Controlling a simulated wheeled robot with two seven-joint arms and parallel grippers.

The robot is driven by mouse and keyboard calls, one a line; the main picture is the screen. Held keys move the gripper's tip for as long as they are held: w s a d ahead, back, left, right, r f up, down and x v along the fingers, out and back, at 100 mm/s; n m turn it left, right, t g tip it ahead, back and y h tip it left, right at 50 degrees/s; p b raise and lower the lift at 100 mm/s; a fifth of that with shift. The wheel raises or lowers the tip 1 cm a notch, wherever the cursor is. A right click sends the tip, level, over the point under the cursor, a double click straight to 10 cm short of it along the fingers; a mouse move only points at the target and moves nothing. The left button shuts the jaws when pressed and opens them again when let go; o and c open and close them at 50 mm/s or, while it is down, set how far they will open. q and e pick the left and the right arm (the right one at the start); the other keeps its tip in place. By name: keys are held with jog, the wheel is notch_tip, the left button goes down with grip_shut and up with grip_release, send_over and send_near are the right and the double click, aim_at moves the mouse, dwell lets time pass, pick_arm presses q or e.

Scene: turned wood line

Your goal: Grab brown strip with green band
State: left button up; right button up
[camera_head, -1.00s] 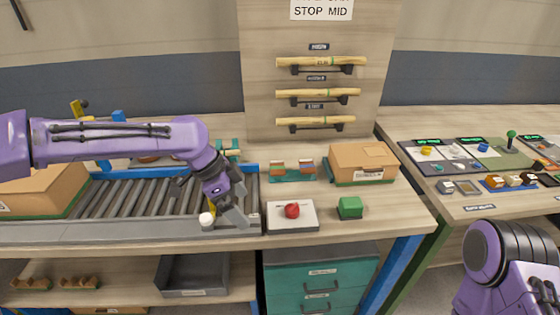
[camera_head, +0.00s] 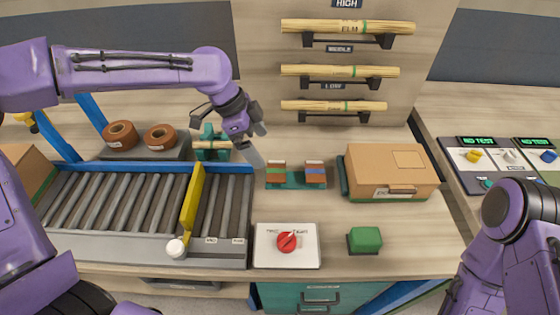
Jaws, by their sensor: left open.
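A brown strip with a green band (camera_head: 276,172) stands in the left part of a small teal holder (camera_head: 296,186) on the bench. A similar brown strip with a bluish band (camera_head: 315,173) stands in its right part. My left gripper (camera_head: 259,146) is open, just up and left of the green-banded strip in the picture. It appears apart from the strip, with nothing seen between its fingers. My right arm shows at the lower right, but its gripper is out of view.
A roller conveyor (camera_head: 120,205) with a yellow bar (camera_head: 192,197) lies left. A cardboard box (camera_head: 390,172) stands right of the holder. A red knob panel (camera_head: 287,245) and green block (camera_head: 365,240) are in front. Turned wood rods (camera_head: 347,27) hang behind on the board.

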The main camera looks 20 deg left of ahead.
aim_at(276, 171)
pick_arm(q)
jog(key=x, duration=0.5)
jog(key=p+x, duration=0.1)
jog(key=x, duration=0.1)
jog(key=shift+s+d+f, duration=0.1)
jog(key=shift+d+f, duration=0.15)
jog(key=shift+d, duration=0.2)
jog(key=shift+s+f, duration=0.1)
jog(key=shift+s, duration=0.15)
jog(key=c, duration=1)
